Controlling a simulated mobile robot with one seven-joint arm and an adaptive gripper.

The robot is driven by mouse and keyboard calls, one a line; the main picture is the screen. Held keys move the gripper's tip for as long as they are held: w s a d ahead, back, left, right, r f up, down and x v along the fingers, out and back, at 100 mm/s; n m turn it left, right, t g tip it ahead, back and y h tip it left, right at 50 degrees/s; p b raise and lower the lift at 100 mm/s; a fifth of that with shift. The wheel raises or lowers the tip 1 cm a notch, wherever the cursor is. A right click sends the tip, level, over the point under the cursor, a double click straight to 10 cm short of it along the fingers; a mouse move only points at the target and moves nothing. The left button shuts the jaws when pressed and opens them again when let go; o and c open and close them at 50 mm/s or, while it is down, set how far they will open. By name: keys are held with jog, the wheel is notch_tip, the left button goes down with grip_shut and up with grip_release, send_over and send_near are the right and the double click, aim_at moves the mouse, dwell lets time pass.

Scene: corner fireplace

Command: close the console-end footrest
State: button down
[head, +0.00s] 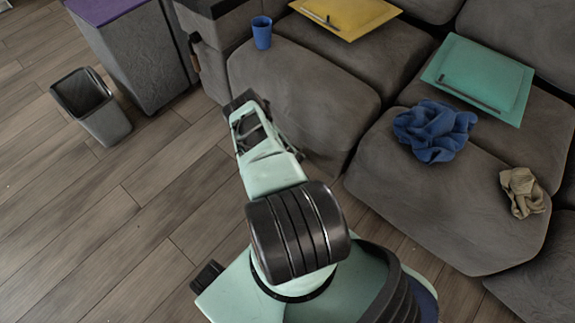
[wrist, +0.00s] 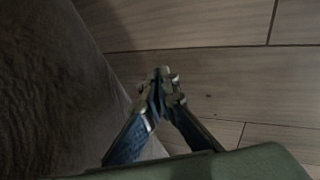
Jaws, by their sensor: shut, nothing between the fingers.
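The console-end footrest (head: 300,85) is a grey padded panel at the left end of the sofa. It stands out in front of its seat, with a seam between them. My gripper (head: 243,104) is shut and empty, low beside the footrest's left front edge in the head view. In the wrist view my gripper's fingertips (wrist: 160,88) are together over the floor. Grey upholstery (wrist: 45,90), probably the footrest, fills the left of that view. I cannot tell whether the gripper touches it. The footrest's underside is hidden.
A blue cup (head: 262,33) stands at the footrest's back left. A neighbouring pad (head: 430,210) juts out at right, with a blue cloth (head: 435,130) and a beige cloth (head: 523,191). A grey bin (head: 92,105) stands left. Wooden floor between is clear.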

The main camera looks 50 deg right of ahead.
jog(key=shift+w+d+r, duration=0.1)
jog(key=shift+d, duration=0.15)
dwell(0.4)
jog(key=shift+a, duration=0.1)
